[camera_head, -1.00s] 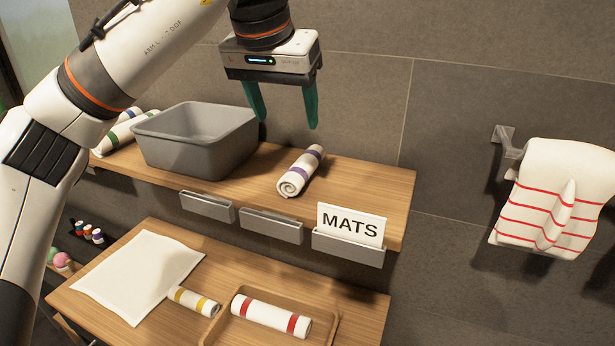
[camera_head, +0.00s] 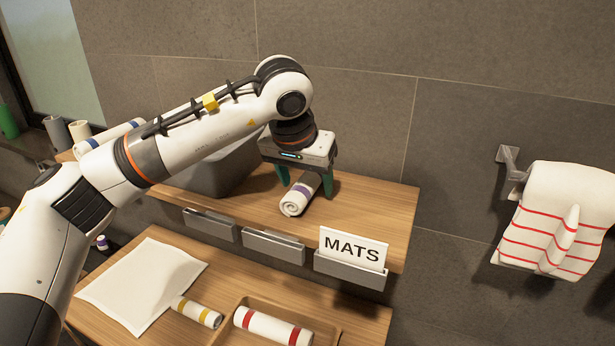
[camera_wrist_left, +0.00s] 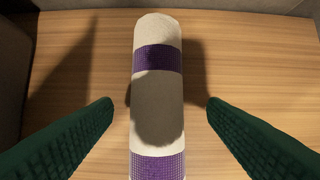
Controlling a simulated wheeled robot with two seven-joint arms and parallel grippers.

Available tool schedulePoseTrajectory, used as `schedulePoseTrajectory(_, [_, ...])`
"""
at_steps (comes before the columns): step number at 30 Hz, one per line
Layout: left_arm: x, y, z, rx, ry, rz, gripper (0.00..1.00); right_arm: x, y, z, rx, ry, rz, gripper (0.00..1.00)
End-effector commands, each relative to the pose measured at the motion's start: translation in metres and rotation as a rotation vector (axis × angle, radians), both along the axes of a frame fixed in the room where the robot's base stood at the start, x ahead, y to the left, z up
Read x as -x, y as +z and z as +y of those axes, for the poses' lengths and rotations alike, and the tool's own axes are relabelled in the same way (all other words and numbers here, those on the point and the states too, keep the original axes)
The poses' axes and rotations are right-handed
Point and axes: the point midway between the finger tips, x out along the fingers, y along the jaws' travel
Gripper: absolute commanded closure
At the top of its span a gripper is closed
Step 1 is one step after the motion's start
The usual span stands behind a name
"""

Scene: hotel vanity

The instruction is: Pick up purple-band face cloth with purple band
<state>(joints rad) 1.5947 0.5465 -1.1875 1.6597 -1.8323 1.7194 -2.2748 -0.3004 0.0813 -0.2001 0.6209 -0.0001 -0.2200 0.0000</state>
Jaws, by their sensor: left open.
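The purple-band face cloth (camera_head: 297,200) is a rolled white cloth lying on the upper wooden shelf, right of the grey bin. In the left wrist view the cloth (camera_wrist_left: 157,105) runs up the middle with two purple bands. My left gripper (camera_head: 306,186) is above the cloth, pointing down, with one green finger on each side of it. In the wrist view the open fingers (camera_wrist_left: 160,104) stand apart from the cloth, with gaps on both sides. The far part of the cloth is hidden by the gripper in the head view. My right gripper is not in view.
The grey bin (camera_head: 205,178) stands close left of the gripper, partly behind my arm. A MATS card (camera_head: 352,249) stands at the shelf's front edge. Below are a white mat (camera_head: 140,285), a yellow-band roll (camera_head: 196,312) and a red-band roll (camera_head: 272,326) in a tray. A striped towel (camera_head: 555,220) hangs right.

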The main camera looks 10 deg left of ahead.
Motion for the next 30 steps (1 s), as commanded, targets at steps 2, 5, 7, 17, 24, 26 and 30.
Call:
schedulePoseTrajectory(2, [-0.002,-0.006,0.0,-0.001,0.0,0.001,0.33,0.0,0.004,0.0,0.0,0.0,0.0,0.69])
schedulePoseTrajectory(5, [-0.004,-0.01,-0.001,0.0,0.0,-0.001,0.33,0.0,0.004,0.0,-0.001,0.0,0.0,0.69])
schedulePoseTrajectory(7, [-0.004,-0.01,-0.001,0.0,0.0,-0.001,0.33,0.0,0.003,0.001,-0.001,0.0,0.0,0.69])
schedulePoseTrajectory(17, [-0.004,-0.01,0.0,0.0,0.0,-0.001,0.71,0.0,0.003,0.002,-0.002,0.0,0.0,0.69])
schedulePoseTrajectory(24, [-0.004,-0.01,0.0,0.0,0.0,-0.001,0.81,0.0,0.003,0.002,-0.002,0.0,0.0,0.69])
schedulePoseTrajectory(26, [-0.004,-0.009,0.0,0.0,0.0,-0.001,0.81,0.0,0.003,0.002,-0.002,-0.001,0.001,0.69])
schedulePoseTrajectory(30, [-0.004,0.003,0.0,0.0,0.002,-0.003,0.81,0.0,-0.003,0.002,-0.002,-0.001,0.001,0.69])
